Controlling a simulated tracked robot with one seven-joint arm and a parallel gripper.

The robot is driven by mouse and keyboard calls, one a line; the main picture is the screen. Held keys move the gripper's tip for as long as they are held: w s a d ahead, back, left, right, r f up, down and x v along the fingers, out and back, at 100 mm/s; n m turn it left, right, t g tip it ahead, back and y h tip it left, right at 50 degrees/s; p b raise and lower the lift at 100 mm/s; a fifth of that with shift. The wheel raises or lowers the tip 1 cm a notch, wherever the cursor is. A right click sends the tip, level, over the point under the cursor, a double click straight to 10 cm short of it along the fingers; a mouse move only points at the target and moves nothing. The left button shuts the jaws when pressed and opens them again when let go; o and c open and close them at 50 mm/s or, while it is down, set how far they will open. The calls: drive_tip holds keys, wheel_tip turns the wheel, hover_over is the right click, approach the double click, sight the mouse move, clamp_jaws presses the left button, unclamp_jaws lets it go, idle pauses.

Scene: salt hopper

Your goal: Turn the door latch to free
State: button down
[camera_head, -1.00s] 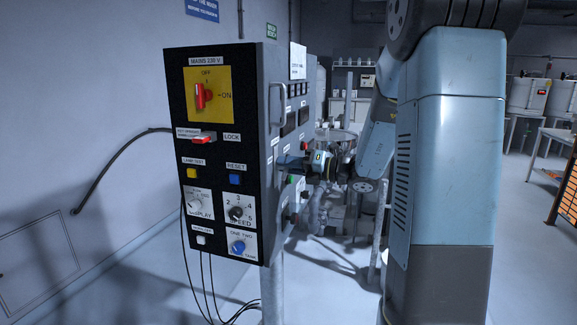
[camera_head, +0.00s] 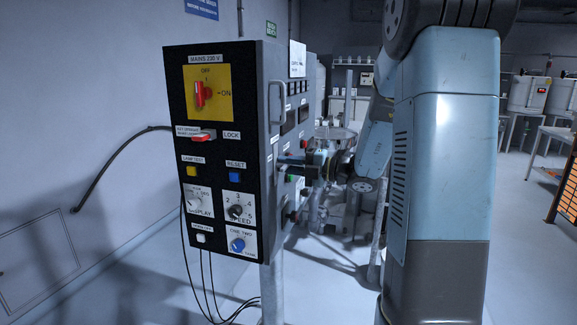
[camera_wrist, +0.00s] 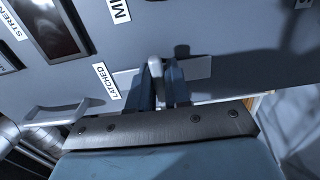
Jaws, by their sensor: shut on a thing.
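The door latch (camera_wrist: 155,68) shows in the wrist view as a short grey rounded lever on the cabinet's grey door. My gripper (camera_wrist: 160,88) is shut on it, with one dark blue finger on each side. A "LATCHED" label (camera_wrist: 106,82) is to the left of the lever. A pale plate (camera_wrist: 198,69) lies right of the fingers, partly covered by them and their shadow. In the head view my gripper (camera_head: 302,161) is at the cabinet's right-hand face; the latch itself cannot be made out there.
The control cabinet (camera_head: 230,150) stands on a post, with switches and knobs on its black side. A door handle (camera_wrist: 65,112) sticks out left of my gripper in the wrist view. Cables hang below the cabinet.

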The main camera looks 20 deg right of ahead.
drive_tip(key=shift+f, duration=0.15)
drive_tip(key=c, duration=1.1)
unclamp_jaws()
drive_tip(key=v, duration=1.4)
drive_tip(key=shift+a, duration=0.1)
drive_tip(key=s+a+f+n+g+h, duration=0.1)
drive_tip(key=s+a+n+g+h, duration=0.4)
drive_tip(key=s+a+n+g, duration=1)
drive_tip(key=s+d+n+t+h, duration=0.1)
drive_tip(key=s+n+t+h, duration=0.1)
drive_tip(key=n, duration=0.7)
drive_tip(key=s+d+r+n+t+h, duration=0.1)
drive_tip(key=n+t+h, duration=0.3)
drive_tip(key=n, duration=0.5)
drive_tip(key=s+d+r+n+t+h, duration=0.1)
drive_tip(key=s+d+n+t+h, duration=0.1)
drive_tip(key=n, duration=0.8)
drive_tip(key=shift+s+r+t+h, duration=0.2)
drive_tip(key=shift+s+t+h, duration=0.4)
drive_tip(key=shift+t+h, duration=0.3)
